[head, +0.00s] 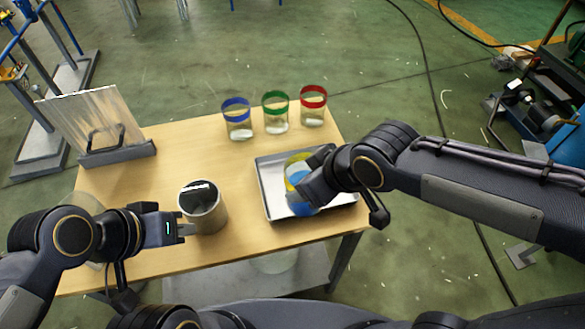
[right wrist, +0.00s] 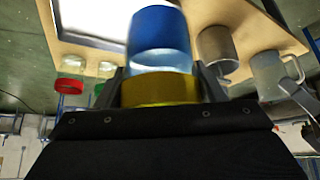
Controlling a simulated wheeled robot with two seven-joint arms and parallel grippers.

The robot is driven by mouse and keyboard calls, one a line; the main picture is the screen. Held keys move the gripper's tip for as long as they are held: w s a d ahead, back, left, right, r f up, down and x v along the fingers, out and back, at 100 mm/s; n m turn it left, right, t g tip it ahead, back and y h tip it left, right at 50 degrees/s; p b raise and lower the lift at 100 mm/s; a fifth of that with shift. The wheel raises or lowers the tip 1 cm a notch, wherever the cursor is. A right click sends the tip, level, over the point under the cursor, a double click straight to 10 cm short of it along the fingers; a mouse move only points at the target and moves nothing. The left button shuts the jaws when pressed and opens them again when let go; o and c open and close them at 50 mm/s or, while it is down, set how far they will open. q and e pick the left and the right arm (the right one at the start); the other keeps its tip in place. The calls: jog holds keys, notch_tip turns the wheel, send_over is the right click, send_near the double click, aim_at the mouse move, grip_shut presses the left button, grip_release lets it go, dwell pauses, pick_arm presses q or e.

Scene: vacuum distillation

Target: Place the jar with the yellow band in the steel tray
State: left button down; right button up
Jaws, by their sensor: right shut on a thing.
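The jar with the yellow band (head: 297,170) is in my right gripper (head: 308,186), over the steel tray (head: 266,190). In the right wrist view the yellow band (right wrist: 160,90) lies between the two fingers, with a clear part and a blue part (right wrist: 158,32) beyond it. The tray (right wrist: 85,22) shows bright behind the jar. The arm hides part of the tray and jar; I cannot tell whether the jar touches the tray floor. My left gripper (head: 186,229) is beside a grey metal cup (head: 208,212); its finger gap is not clear.
Jars with blue (head: 238,118), green (head: 275,112) and red (head: 313,105) bands stand at the back of the wooden table (head: 165,170). A clear panel in a dark holder (head: 118,153) stands at the back left. A clear vessel (right wrist: 272,78) shows in the wrist view.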

jog(key=shift+w+a+f+b, duration=0.1)
jog(key=shift+w+f+b, duration=0.1)
jog(key=shift+w+f, duration=3.1)
jog(key=shift+w+a+f+b, duration=0.1)
jog(key=shift+w+f+b, duration=0.05)
jog(key=shift+w+f, duration=3.15)
jog(key=shift+w+r, duration=0.2)
jog(key=shift+f, duration=0.15)
jog(key=o, duration=1.4)
